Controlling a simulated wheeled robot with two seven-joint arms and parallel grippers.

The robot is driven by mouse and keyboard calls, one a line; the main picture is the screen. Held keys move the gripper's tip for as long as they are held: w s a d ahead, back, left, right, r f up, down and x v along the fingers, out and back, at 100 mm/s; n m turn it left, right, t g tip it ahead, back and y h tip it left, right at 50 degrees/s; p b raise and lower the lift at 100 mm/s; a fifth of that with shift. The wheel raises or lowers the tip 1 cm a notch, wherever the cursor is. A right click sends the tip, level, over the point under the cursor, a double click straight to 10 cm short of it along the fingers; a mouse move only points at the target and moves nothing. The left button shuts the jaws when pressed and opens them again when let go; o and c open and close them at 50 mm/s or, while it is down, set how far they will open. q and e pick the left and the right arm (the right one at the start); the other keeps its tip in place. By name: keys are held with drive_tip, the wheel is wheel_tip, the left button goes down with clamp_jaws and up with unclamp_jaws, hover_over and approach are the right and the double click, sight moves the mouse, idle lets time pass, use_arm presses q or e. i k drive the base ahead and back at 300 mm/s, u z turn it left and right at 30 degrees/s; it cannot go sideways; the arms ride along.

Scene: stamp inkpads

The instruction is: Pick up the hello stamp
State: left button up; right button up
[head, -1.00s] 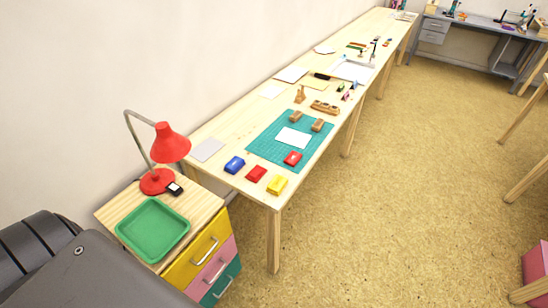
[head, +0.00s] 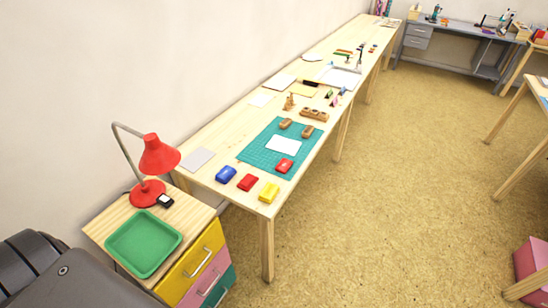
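Two brown wooden stamp blocks lie on the green cutting mat (head: 258,156), a left one (head: 285,123) and a right one (head: 308,131). Their lettering is too small to read, so I cannot tell which is the hello stamp. A white card (head: 284,146) lies mid-mat, with a red pad (head: 284,165) near it. A blue inkpad (head: 226,174), a red inkpad (head: 248,182) and a yellow inkpad (head: 269,192) stand in a row at the table's near end. Neither of my grippers is in view.
The long wooden table (head: 209,174) runs along the wall. A wooden holder (head: 314,114) stands behind the mat. A drawer cabinet (head: 187,273) at the near left bears a red lamp (head: 159,155) and a green tray (head: 144,244). The floor (head: 400,200) right of the table is open.

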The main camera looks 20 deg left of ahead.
sight(307, 131)
drive_tip(key=z, duration=0.9)
drive_tip(key=i, duration=2.95)
drive_tip(key=u, duration=1.9)
